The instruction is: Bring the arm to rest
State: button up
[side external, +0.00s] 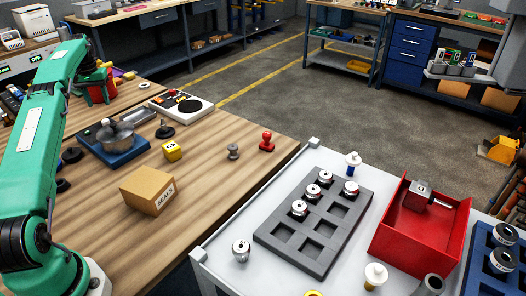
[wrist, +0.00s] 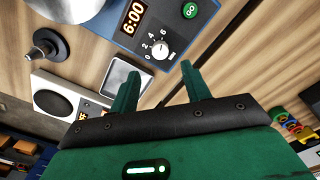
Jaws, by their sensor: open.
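My green arm (side external: 40,140) stands at the left of the side external view, raised above the wooden bench (side external: 215,125). In the wrist view my gripper (wrist: 160,70) shows two green fingers spread apart with nothing between them. They are over the bench, near a blue device (wrist: 168,20) with a dial, a green button and a display reading 6:00.
A metal pot (side external: 115,134) sits on the blue device. A grey tray (side external: 285,239) with metal parts and a red bin (side external: 400,248) occupy the light table.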

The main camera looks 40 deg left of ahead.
jog(key=w+d+r+m+t, duration=0.1)
jog(key=w+d+r, duration=0.1)
jog(key=d+r, duration=0.65)
jog(key=w+d+r+m+y, duration=0.15)
jog(key=d+r, duration=0.35)
jog(key=d, duration=0.6)
jog(key=w+d+r+m+t, duration=0.1)
jog(key=d+r+m, duration=0.1)
jog(key=d+r, duration=0.65)
jog(key=s+d+m+t, duration=0.1)
jog(key=s+d, duration=0.4)
jog(key=d, duration=0.3)
jog(key=s+d+m+t, duration=0.1)
jog(key=s+d, duration=0.4)
jog(key=d, duration=0.3)
jog(key=s+d+f+m, duration=0.1)
jog(key=s+d+f, duration=0.3)
jog(key=s, duration=0.2)
jog(key=s+d+f+m+t+h, duration=0.1)
jog(key=s+d+f, duration=0.3)
jog(key=s+d, duration=0.1)
jog(key=shift+s+f+m+t, duration=0.25)
jog(key=shift+s+m+t, duration=0.1)
jog(key=shift+s, duration=0.5)
